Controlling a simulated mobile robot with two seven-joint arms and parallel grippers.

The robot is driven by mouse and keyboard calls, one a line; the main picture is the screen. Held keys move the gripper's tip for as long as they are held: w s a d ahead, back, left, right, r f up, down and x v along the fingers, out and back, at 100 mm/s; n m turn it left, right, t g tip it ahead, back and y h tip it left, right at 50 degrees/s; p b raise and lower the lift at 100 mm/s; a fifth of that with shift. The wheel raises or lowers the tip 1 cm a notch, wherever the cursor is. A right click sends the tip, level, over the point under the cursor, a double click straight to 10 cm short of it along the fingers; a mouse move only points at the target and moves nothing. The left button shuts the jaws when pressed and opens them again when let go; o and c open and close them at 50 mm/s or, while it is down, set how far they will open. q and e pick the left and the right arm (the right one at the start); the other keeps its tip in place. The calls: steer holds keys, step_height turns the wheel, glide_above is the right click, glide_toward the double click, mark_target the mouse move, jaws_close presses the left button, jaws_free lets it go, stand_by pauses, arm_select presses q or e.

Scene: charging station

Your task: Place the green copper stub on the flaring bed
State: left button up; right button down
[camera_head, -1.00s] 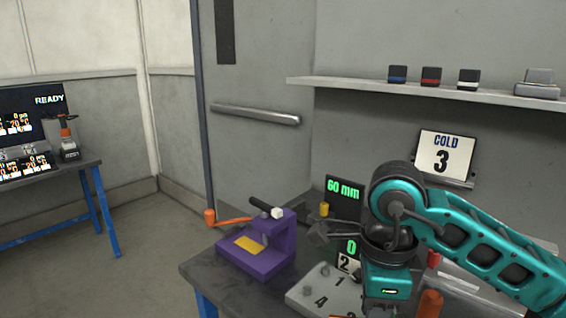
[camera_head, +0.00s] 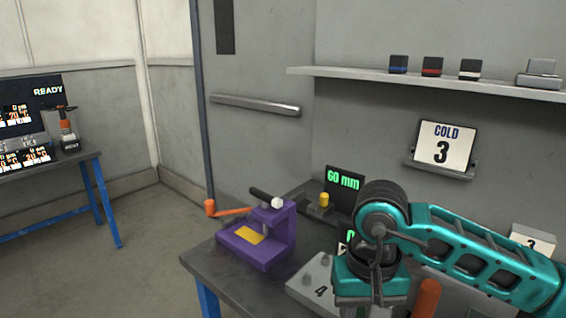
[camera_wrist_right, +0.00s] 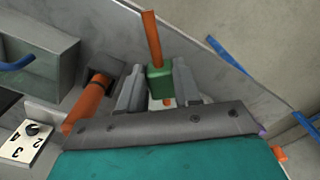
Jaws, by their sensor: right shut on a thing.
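The green copper stub, a green block (camera_wrist_right: 160,82) with a copper tube (camera_wrist_right: 152,38) through it, sits between the fingers of my right gripper (camera_wrist_right: 158,85) in the right wrist view. The fingers are shut on the green block; the tube points away from the gripper. In the head view my right forearm and wrist hide the fingers and stub. A purple device with a yellow pad (camera_head: 249,236), apparently the flaring bed, stands on the bench left of my wrist. Its pad is bare. My left gripper is in neither view.
An orange-handled crank (camera_head: 230,211) sticks out left of the purple device. A numbered grey plate (camera_head: 312,283), a yellow knob (camera_head: 324,199) and a 60 mm display (camera_head: 344,184) are on the bench (camera_head: 215,275). An orange cylinder (camera_head: 427,298) stands close to my right arm.

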steer(key=shift+f+n, duration=0.2)
steer(key=shift+n, duration=0.7)
steer(key=w+d+m, duration=0.1)
steer(key=d, duration=0.6)
steer(key=shift+d+r+m+p, duration=0.2)
steer(key=shift+d+m+p, duration=0.1)
steer(key=shift+p, duration=0.15)
steer(key=shift+f, duration=0.1)
